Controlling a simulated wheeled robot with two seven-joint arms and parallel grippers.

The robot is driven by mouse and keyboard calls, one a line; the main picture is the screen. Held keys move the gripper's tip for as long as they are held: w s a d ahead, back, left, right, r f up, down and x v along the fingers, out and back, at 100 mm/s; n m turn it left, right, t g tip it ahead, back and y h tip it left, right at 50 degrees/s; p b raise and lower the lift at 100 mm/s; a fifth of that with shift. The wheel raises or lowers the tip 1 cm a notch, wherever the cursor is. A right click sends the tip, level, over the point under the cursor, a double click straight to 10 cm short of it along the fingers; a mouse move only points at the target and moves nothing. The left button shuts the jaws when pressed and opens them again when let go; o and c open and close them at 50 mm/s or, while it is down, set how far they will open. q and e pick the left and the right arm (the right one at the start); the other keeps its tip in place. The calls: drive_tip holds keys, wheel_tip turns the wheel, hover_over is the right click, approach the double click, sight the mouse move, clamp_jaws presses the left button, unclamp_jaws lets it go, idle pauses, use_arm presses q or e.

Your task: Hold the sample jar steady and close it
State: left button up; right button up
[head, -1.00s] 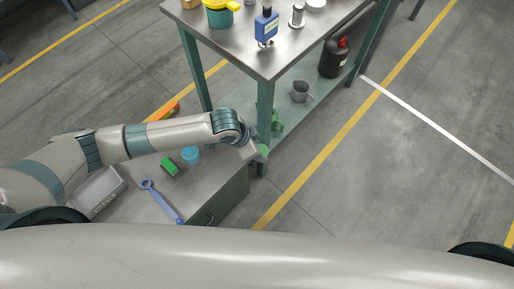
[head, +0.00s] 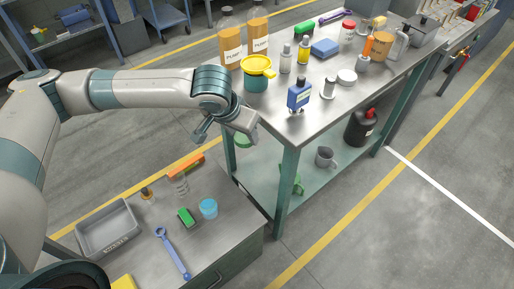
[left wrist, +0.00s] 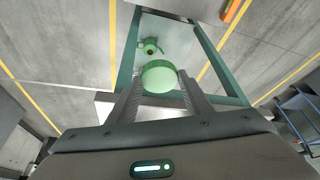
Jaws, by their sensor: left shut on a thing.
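My left gripper (head: 246,130) is shut on a green round piece (left wrist: 159,76), seen between the two fingers in the left wrist view. It is held in the air beside the steel-topped table, over the gap near the low cabinet. I cannot tell whether it is the sample jar or its lid. A light-blue cup-like jar (head: 208,208) stands upright on the cabinet top, below the gripper. A clear ribbed cylinder (head: 181,186) stands near it. My right gripper is not in view.
The low cabinet also holds a grey tray (head: 108,228), a green block (head: 187,217) and a blue wrench (head: 172,250). A green-legged frame stands close to the gripper.

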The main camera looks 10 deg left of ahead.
use_arm(q)
drive_tip(key=s+a+r+n+y, duration=0.1)
drive_tip(key=a+r+n, duration=0.2)
drive_tip(key=r, duration=0.4)
drive_tip(key=shift+a+r, duration=0.4)
drive_tip(key=shift+a, duration=0.35)
drive_tip(key=shift+s, duration=0.1)
